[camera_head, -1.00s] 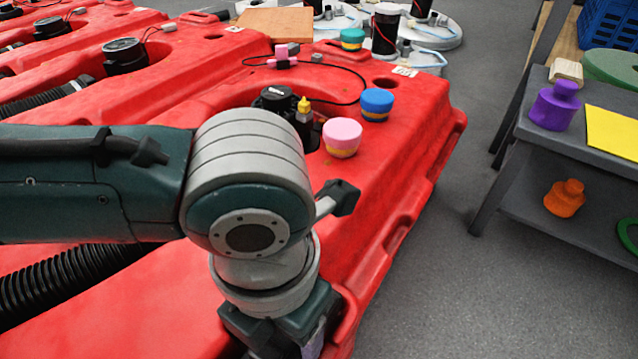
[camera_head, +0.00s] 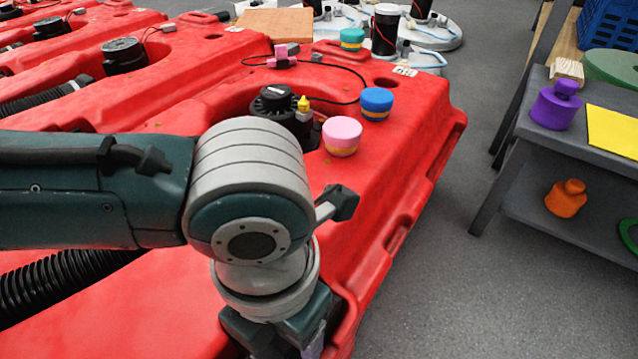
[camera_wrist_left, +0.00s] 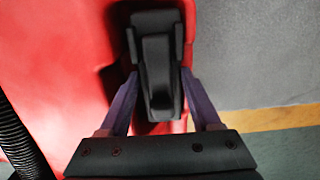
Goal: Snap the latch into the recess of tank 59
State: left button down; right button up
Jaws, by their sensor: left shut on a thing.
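The red tank nearest me (camera_head: 215,108) fills the middle of the head view; its number cannot be read. My left gripper (camera_wrist_left: 158,100) has purple fingers. In the wrist view it is shut on a black latch (camera_wrist_left: 157,70), with one finger on either side. The latch sits against the tank's red edge, which shows in the wrist view (camera_wrist_left: 60,70), with grey floor to the right. In the head view only the gripper's top shows at the bottom edge, and my arm hides the latch. I cannot tell how the latch sits in the recess. My right gripper is out of view.
On the tank stand a pink jar (camera_head: 342,136), a blue jar (camera_head: 376,104), a green jar (camera_head: 352,39) and a black cap (camera_head: 280,104). A grey shelf table (camera_head: 530,125) stands at the right, across open floor (camera_head: 450,290). A black ribbed hose (camera_head: 60,282) lies at the left.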

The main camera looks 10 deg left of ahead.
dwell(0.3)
pick_arm(q)
grip_release()
dwell(0.3)
dwell(0.4)
notch_tip(320, 180, up, 7)
jog(key=p, duration=0.7)
jog(key=shift+p, duration=0.4)
dwell(0.3)
